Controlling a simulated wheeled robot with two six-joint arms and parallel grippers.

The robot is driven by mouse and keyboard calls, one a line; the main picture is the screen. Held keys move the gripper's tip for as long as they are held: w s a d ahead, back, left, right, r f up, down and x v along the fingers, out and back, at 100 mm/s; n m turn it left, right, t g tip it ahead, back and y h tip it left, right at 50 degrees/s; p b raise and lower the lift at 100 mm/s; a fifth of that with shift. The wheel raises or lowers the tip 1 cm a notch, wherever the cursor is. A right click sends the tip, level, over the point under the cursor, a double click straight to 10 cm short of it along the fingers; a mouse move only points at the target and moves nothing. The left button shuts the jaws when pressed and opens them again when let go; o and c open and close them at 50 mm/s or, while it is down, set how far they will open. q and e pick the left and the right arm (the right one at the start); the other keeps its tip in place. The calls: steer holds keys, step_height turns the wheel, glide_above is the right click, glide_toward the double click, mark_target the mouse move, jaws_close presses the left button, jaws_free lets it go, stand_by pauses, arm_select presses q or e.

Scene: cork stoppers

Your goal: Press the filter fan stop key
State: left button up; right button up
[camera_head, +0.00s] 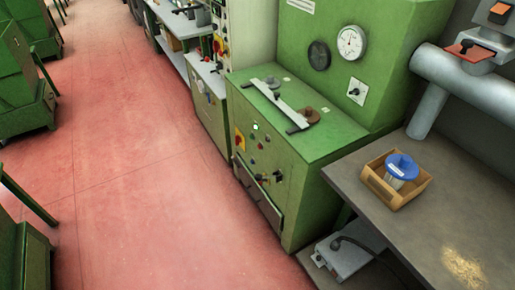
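No key that I can read as the filter fan stop key shows; the labels are too small. A green machine cabinet (299,165) stands in the middle with small controls on its front. Farther back, a grey-green cabinet (208,99) carries more red controls, and a tall panel (221,46) has a yellow and red switch. Neither gripper is in view.
A grey bench (440,210) at right holds a wooden box (379,188) with a blue-topped item (401,166). A silver pipe (465,78) rises behind it. A grey box (347,260) sits low under the bench. Green bins (20,75) line the left. The red floor (140,150) between is clear.

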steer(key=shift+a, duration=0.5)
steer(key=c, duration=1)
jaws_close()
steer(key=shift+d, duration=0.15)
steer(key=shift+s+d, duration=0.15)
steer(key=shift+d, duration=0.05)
